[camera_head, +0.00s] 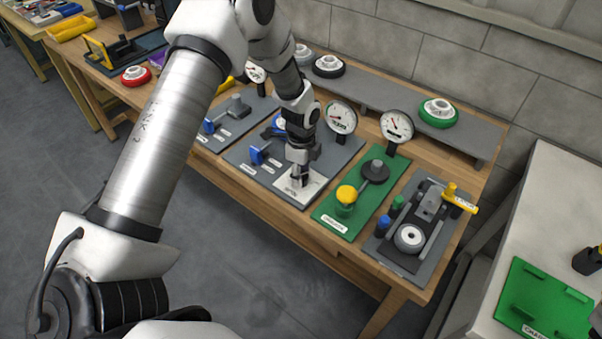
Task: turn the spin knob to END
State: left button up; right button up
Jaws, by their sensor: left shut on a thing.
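My left gripper (299,182) reaches down over the middle of the workbench and is shut on the spin knob, which its fingers mostly hide. The knob sits on a white plate (312,188) with small dark lettering at the front of a grey panel (240,155). The lettering is too small to read, so I cannot tell where the knob points. My right gripper does not show.
Right of the plate is a green board (334,224) with a yellow-topped knob (346,194). Dial gauges (340,118) stand behind. A grey chassis (410,237) with a yellow handle is further right. A shelf (385,98) runs along the wall.

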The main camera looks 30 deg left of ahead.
pick_arm(q)
jog(key=m, duration=0.3)
jog(key=shift+m, duration=0.3)
jog(key=shift+m+b, duration=0.35)
jog(key=shift+m, duration=1.45)
jog(key=o, duration=1.1)
jog(key=shift+o, duration=0.2)
notch_tip(320, 180, up, 12)
